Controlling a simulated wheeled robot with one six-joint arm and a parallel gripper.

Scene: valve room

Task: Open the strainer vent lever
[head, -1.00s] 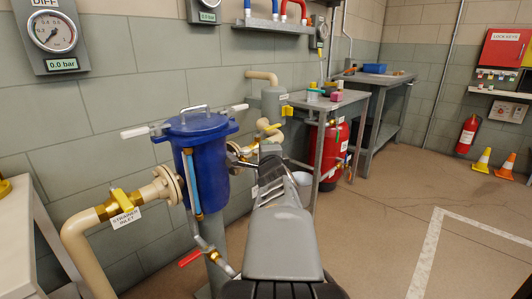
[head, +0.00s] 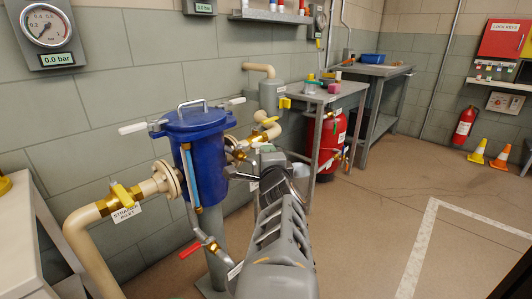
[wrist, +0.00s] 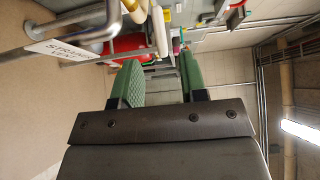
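The blue strainer (head: 197,160) stands upright left of centre in the head view. The label reading STRAINER VENT (wrist: 57,50) hangs by a grey metal pipe (wrist: 75,27) at the upper left of the wrist view. A small pale yellow piece (wrist: 135,10) shows close to that pipe's end; I cannot tell whether it is the vent lever. My gripper (wrist: 158,80) is open, its two green-padded fingers apart, with nothing held between them. In the head view my gripper (head: 252,165) is right of the strainer, partly hidden by my own wrist.
A red lever (head: 190,251) is low on the strainer's lower pipe. Behind my arm stand a grey table (head: 325,96) and a red tank (head: 328,145).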

